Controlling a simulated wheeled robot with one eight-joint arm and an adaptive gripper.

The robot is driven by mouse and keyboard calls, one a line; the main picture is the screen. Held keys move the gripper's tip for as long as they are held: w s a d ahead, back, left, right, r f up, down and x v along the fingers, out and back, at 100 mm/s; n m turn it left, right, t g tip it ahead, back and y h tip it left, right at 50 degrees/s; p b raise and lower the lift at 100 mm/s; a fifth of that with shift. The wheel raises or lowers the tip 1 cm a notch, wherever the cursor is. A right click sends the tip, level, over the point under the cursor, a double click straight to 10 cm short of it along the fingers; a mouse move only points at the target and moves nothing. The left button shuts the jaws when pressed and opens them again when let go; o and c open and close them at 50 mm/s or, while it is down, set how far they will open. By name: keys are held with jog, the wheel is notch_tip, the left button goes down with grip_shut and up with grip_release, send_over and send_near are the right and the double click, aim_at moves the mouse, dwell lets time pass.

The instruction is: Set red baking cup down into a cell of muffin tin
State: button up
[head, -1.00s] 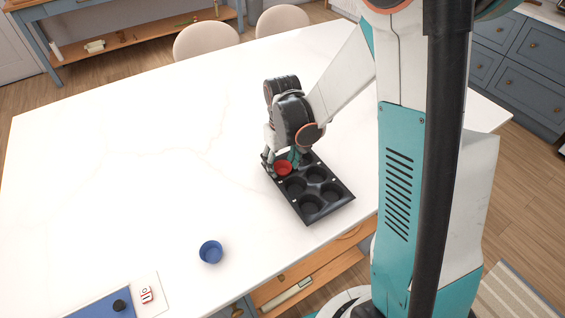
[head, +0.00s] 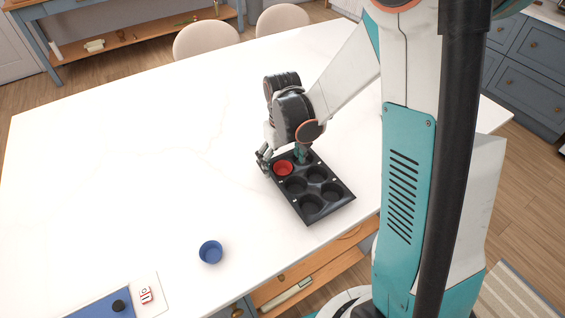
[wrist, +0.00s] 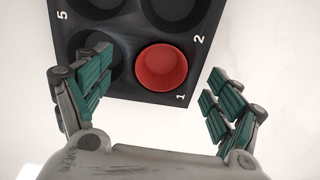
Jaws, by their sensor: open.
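The red baking cup (head: 283,168) sits upright in a corner cell of the black muffin tin (head: 325,207). In the wrist view the red cup (wrist: 161,68) is in the cell beside the number 1, and the tin (wrist: 150,97) fills the upper part. My gripper (head: 280,162) is at the tin's far end, partly hidden by its own wrist in the head view. In the wrist view my gripper (wrist: 158,92) is open, with one finger on each side of the cup and a gap between cup and fingers.
A blue cup (head: 210,252) stands on the white table (head: 120,170) left of the tin. A blue board (head: 100,304) with a black knob lies at the front left. The other tin cells in view look empty. Much of the table is clear.

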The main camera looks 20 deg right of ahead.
notch_tip(320, 180, up, 11)
jog(key=shift+r, duration=0.15)
